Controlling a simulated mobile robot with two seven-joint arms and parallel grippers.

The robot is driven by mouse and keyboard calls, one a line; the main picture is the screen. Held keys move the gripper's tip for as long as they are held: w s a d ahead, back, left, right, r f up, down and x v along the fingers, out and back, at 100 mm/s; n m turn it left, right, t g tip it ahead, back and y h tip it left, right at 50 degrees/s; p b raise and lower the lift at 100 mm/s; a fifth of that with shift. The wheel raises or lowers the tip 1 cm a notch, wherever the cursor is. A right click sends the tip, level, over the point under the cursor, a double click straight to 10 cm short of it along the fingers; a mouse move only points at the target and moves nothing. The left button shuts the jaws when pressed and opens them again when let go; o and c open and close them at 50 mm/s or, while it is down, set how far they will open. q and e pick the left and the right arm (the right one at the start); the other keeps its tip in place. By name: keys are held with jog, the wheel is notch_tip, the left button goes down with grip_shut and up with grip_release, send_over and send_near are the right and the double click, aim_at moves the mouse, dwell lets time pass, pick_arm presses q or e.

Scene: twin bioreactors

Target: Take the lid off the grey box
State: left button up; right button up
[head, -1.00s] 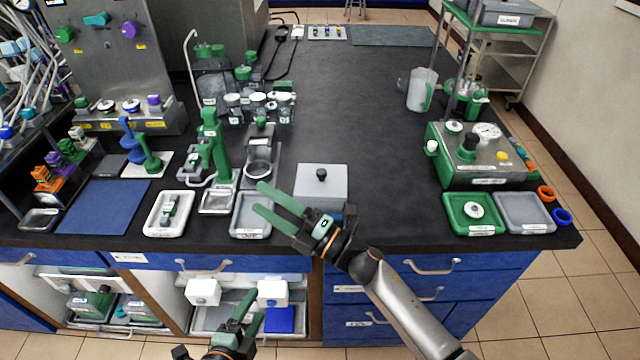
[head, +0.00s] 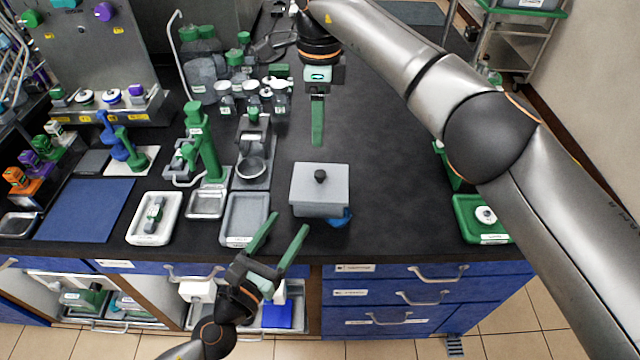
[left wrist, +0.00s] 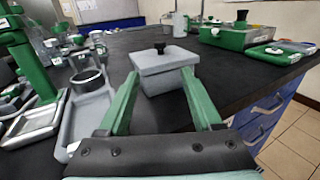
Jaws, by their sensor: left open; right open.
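The grey box (head: 320,209) stands on the black bench near its front edge. Its flat grey lid (head: 319,180) is on it, with a black knob (head: 320,176) in the middle. Box and lid also show in the left wrist view (left wrist: 163,79), past the fingertips. My left gripper (head: 285,232) is open and empty, in front of the box and to its lower left, its green fingers towards it. My right gripper (head: 317,122) is beyond the box and above it, pointing down. Its fingers overlap in the head view, and nothing shows in them.
A grey tray (head: 226,231) lies left of the box. A green stand (head: 207,150) and several jars (head: 250,95) are further left. A blue item (head: 343,218) sits at the box's right front corner. The bench right of the box is clear up to a green tray (head: 466,228).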

aim_at(319, 180)
pick_arm(q)
jog(key=x, duration=1.2)
jog(key=shift+w+d, duration=0.1)
jog(key=shift+d, duration=0.05)
grip_shut()
dwell(1.0)
